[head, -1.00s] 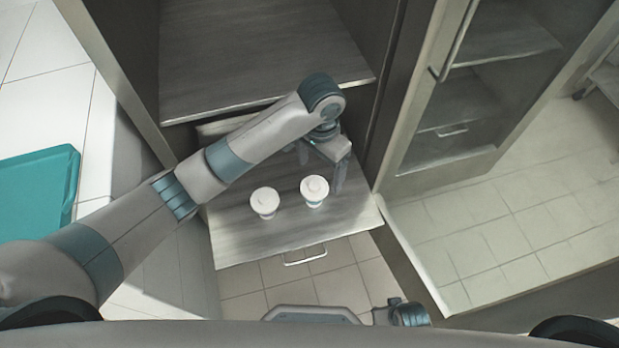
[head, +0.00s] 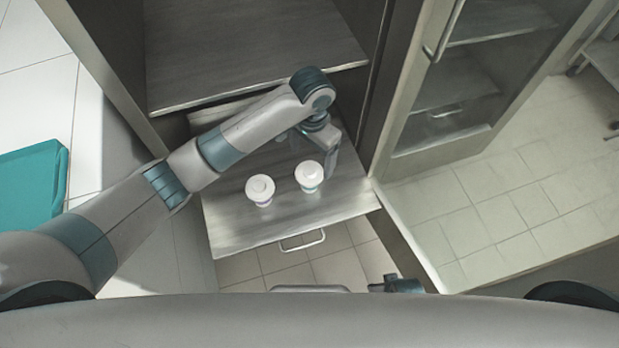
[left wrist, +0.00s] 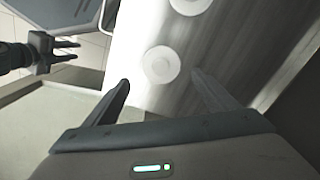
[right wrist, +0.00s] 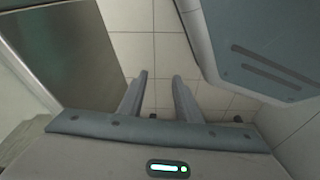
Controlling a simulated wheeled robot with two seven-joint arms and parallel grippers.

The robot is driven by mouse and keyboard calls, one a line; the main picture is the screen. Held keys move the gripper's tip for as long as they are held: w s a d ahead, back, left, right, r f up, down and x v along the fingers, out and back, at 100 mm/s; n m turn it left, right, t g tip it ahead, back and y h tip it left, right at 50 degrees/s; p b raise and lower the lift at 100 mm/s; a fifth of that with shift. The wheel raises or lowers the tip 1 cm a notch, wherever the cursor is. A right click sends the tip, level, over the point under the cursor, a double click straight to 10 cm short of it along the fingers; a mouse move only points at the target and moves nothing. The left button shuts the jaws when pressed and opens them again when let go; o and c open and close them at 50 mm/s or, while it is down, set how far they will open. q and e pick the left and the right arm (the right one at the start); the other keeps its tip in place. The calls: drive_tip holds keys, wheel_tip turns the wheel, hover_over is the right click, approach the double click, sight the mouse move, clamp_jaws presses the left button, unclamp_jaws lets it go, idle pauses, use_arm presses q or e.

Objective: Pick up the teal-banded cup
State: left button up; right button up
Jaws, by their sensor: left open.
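The teal-banded cup (head: 309,178) stands upright with a white lid on the pulled-out drawer or shelf board, on the right of two cups. My left gripper (head: 324,158) is close beside it, on its far right side, partly hidden by my own wrist. In the left wrist view, a round white lid (left wrist: 161,64), seemingly the same cup, lies ahead between the spread fingers (left wrist: 160,82); the band is not visible there. The left gripper is open and empty. My right gripper (right wrist: 160,76) has its fingers apart with only floor tiles beyond.
A second white-lidded cup (head: 260,190) with a darker band stands just left of the teal-banded one. The grey board (head: 235,228) has a handle (head: 303,240) in front. Cabinet walls rise behind and at the right. A teal tray (head: 30,185) lies far left.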

sight(311, 170)
use_arm(q)
wheel_tip(311, 170, down, 7)
drive_tip(key=shift+f+b, duration=0.3)
drive_tip(key=shift+f, duration=0.1)
use_arm(e)
drive_tip(key=shift+a+r, duration=0.1)
drive_tip(key=shift+r, duration=0.7)
drive_tip(key=shift+w, duration=0.15)
use_arm(q)
drive_tip(key=shift+a+f, duration=0.1)
drive_tip(key=shift+f, duration=0.15)
wheel_tip(311, 170, down, 4)
drive_tip(key=shift+s+a+r, duration=0.1)
drive_tip(key=shift+a, duration=0.05)
drive_tip(key=shift+f, duration=0.45)
use_arm(e)
drive_tip(key=shift+w+r, duration=0.4)
drive_tip(key=shift+r, duration=0.2)
drive_tip(key=shift+s+f, duration=0.15)
